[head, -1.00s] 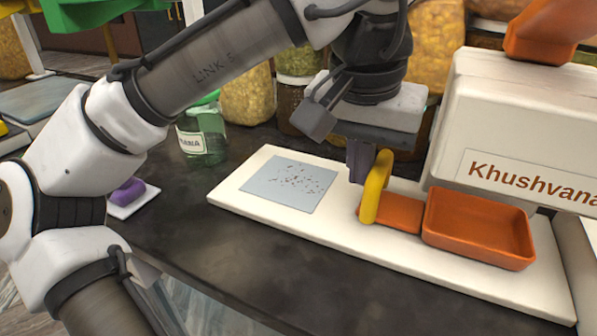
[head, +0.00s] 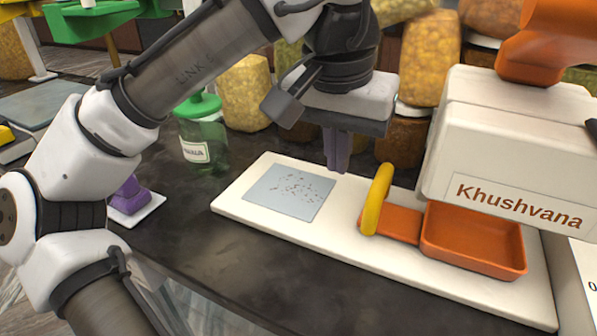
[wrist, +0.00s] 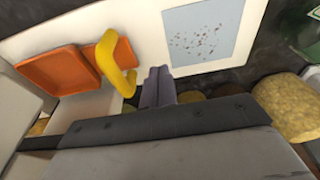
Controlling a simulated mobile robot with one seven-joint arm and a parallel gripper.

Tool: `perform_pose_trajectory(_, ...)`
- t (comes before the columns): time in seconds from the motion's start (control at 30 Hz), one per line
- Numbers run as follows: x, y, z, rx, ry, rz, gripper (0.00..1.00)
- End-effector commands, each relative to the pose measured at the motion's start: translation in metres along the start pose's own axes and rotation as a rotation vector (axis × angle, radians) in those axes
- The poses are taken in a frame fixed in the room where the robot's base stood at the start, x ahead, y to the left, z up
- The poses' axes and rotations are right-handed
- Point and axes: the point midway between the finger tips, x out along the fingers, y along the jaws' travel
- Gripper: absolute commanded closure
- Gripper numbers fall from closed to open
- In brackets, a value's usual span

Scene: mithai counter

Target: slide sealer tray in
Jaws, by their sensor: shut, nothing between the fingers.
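The orange sealer tray (head: 474,240) lies on the white base board (head: 290,232), partly under the cream sealer head (head: 510,150) labelled "Khushvana". A flat orange tongue joins the tray to an upright yellow handle (head: 377,200) on its left. In the wrist view the tray (wrist: 58,72) and yellow handle (wrist: 116,62) show at the upper left. My gripper (head: 337,168) is shut and empty. It points down above the board, left of and behind the handle, apart from it. Its fingers (wrist: 158,88) also show beside the handle in the wrist view.
A grey speckled sheet (head: 289,192) lies on the board's left part. A green-lidded jar (head: 203,138) stands behind it, and filled jars (head: 245,92) line the back. A purple object (head: 130,196) sits on a white plate at the left. The dark counter in front is clear.

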Motion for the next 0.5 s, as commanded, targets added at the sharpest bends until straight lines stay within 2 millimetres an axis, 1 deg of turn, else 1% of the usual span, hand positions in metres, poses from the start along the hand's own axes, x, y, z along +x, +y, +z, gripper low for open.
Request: perform_pose_trajectory(0.5,-0.051,0.0,-0.01,-0.003,0.0,-0.002,1.0)
